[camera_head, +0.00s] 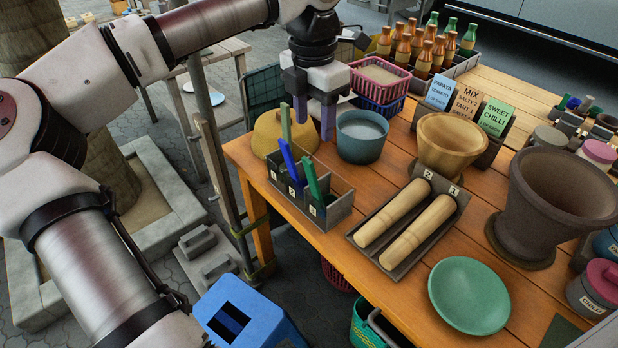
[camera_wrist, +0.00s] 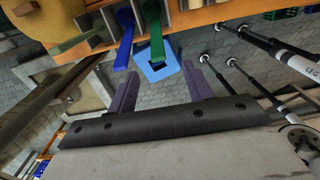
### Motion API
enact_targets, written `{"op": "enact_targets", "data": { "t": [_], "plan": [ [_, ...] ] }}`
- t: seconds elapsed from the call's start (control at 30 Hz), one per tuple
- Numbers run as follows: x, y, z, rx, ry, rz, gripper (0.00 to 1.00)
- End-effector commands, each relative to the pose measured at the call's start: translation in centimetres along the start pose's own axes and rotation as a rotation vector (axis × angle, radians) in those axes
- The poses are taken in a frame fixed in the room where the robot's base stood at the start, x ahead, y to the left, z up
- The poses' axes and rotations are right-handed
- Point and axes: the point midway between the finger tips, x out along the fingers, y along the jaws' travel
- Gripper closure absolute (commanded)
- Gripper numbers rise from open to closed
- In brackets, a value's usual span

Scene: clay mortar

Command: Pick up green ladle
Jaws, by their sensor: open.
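A dark green ladle handle (camera_head: 313,182) leans in the compartment marked 3 of a grey holder (camera_head: 340,208) at the table's left edge. It also shows in the wrist view (camera_wrist: 156,34). A blue handle (camera_head: 289,164) stands beside it, and a paler olive-green handle (camera_head: 286,128) stands farther back. My gripper (camera_head: 314,122) is open and empty. In the head view it appears above and behind the holder; in the wrist view the green handle lies beyond the fingertips (camera_wrist: 163,78), apart from them.
A blue stool (camera_head: 262,312) stands below the table edge. Mortars (camera_head: 448,145) stand farther right.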

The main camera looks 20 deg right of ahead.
Motion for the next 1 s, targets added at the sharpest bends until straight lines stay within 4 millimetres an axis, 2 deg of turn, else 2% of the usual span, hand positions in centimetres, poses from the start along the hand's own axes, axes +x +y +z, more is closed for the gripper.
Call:
{"op": "enact_targets", "data": {
  "t": [0.17, 0.4, 0.5, 0.77, 1.0],
  "plan": [
    [1.6, 0.5, -0.4, -0.01, 0.023, 0.013, 0.49],
    [6.3, 0.4, -0.5, -0.008, 0.021, 0.009, 0.49],
    [7.6, 0.4, -0.4, -0.008, 0.02, 0.01, 0.49],
    [9.6, 0.5, -0.5, -0.008, 0.02, 0.01, 0.49],
    [13.0, 0.6, -0.7, -0.008, 0.018, 0.01, 0.49]
  ]
}}
